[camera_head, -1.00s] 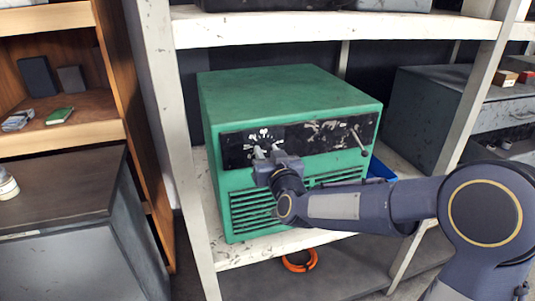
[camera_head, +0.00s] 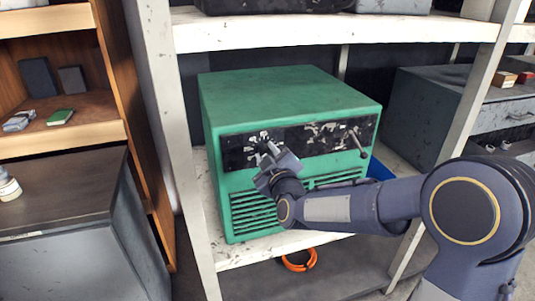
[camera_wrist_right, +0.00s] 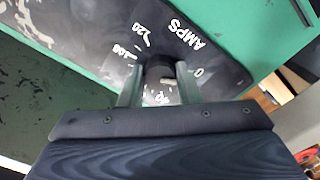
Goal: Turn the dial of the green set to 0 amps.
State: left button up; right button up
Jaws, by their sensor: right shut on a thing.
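The green set (camera_head: 290,92) stands on the white shelf, with a black panel (camera_head: 325,133) across its front. My right gripper (camera_head: 268,152) is at the left part of this panel and hides most of the dial in the head view. In the right wrist view the black dial (camera_wrist_right: 158,66) sits between the two fingers of my right gripper (camera_wrist_right: 159,84), which is shut on it. White marks around it read AMPS, 120, 100 and 0; others are partly hidden. A small pale mark shows on the dial, towards the gripper's palm. My left gripper is not in view.
A small lever (camera_head: 358,143) sticks out at the panel's right end. White shelf posts (camera_head: 178,150) stand left and right of the set. An orange ring (camera_head: 299,260) lies below, and a blue bin (camera_head: 380,169) shows behind my right forearm.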

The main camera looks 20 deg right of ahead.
jog(key=shift+n, duration=0.5)
jog(key=o, duration=1)
jog(key=s, duration=0.8)
jog(key=shift+d, duration=0.1)
jog(key=shift+d, duration=0.1)
